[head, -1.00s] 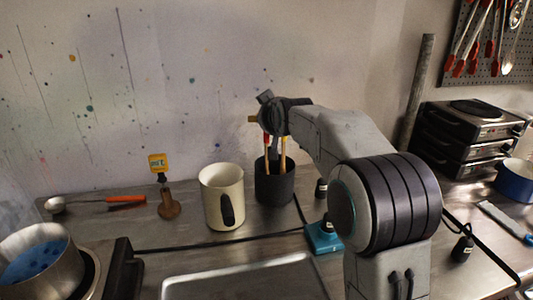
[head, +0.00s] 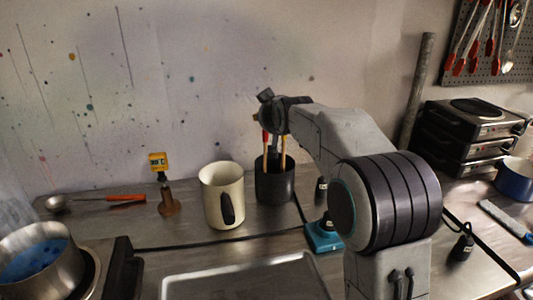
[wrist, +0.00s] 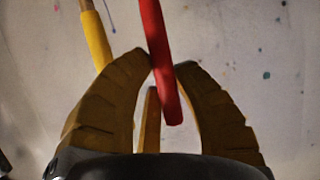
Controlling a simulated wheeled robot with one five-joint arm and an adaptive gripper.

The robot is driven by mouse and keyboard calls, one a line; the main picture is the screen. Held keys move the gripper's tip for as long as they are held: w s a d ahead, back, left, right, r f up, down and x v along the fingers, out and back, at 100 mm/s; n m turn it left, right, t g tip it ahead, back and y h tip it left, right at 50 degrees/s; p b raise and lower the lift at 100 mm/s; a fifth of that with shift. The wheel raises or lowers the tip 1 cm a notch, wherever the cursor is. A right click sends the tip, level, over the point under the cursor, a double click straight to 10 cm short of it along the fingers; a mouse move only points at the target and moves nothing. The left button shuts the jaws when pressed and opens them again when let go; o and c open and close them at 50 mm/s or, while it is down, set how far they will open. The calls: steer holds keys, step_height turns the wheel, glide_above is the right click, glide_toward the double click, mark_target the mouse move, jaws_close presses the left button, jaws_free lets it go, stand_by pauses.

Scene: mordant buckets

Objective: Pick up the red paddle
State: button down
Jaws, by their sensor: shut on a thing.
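The red paddle (head: 265,140) stands upright in a black pot (head: 274,187) on the counter by the wall. Its red handle (wrist: 158,55) runs between my fingertips in the wrist view. My gripper (wrist: 166,62) is shut on that handle, near its end. In the head view my gripper is above the pot, and its fingers are mostly hidden by my wrist. The lower part of the paddle is hidden inside the pot.
A yellow-handled tool (head: 283,153) stands in the same pot, close to the red one; a yellow handle (wrist: 95,38) also shows beside my left finger. A cream jug (head: 222,180) stands left of the pot. A teal device (head: 323,238) sits in front of it to the right.

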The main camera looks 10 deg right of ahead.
steer(key=shift+r+p, duration=0.9)
steer(key=shift+r, duration=4.1)
steer(key=shift+r, duration=0.1)
step_height(320, 180, up, 6)
steer(key=p, duration=0.6)
